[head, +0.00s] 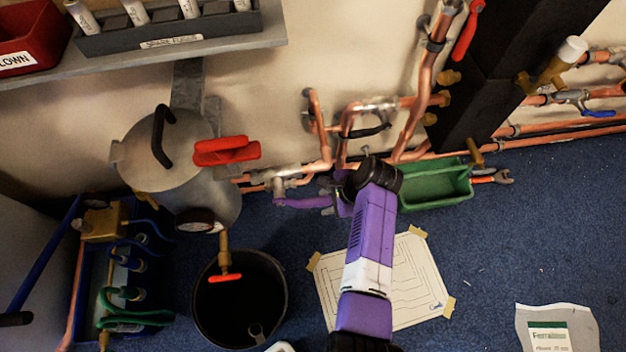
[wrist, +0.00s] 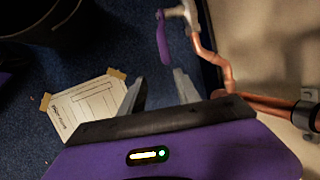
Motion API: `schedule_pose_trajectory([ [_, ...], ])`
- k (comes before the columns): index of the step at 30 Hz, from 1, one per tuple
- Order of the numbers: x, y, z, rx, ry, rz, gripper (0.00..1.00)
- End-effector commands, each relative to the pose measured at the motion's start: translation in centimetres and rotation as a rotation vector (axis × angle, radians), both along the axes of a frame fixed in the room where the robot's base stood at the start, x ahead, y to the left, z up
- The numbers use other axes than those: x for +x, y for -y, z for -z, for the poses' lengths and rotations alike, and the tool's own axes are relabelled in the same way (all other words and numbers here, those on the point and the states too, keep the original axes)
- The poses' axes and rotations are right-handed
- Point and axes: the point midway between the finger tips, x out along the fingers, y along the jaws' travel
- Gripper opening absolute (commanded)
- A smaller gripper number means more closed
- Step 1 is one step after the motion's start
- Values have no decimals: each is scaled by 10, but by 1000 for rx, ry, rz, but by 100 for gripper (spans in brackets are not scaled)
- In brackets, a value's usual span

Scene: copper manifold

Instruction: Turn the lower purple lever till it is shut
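A purple lever (head: 296,203) sits on a valve of the low copper pipe near the wall, left of my gripper in the head view. It reaches right from the valve, roughly alongside the pipe. The lever also shows at the top of the wrist view (wrist: 163,38), hanging from a silver valve body (wrist: 180,11). My gripper (wrist: 158,84) has its two grey fingers apart with nothing between them. The lever is beyond the fingertips and apart from them. In the head view my wrist partly hides the gripper, and the fingers are hard to make out.
Copper pipes (head: 416,110) with a black lever (head: 370,131) rise behind my arm. A green tray (head: 438,190) stands right of it. A silver vessel (head: 160,150), red handle (head: 226,151) and black bucket (head: 240,300) are left. A taped paper sheet (head: 410,270) lies on the floor.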

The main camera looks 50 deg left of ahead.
Motion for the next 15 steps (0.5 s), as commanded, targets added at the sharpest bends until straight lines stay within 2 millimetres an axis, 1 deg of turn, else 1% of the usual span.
schedule_pose_trajectory([
  [1, -4, -11, -10, -5, -22, -7, 39],
  [3, -8, -19, -17, -12, -44, -10, 39],
  [6, -12, -23, -18, -17, -60, -13, 39],
  [8, -13, -25, -14, -18, -61, -14, 39],
  [10, -14, -27, -5, -17, -60, -13, 39],
  [15, -21, -36, 20, -18, -59, -14, 39],
])
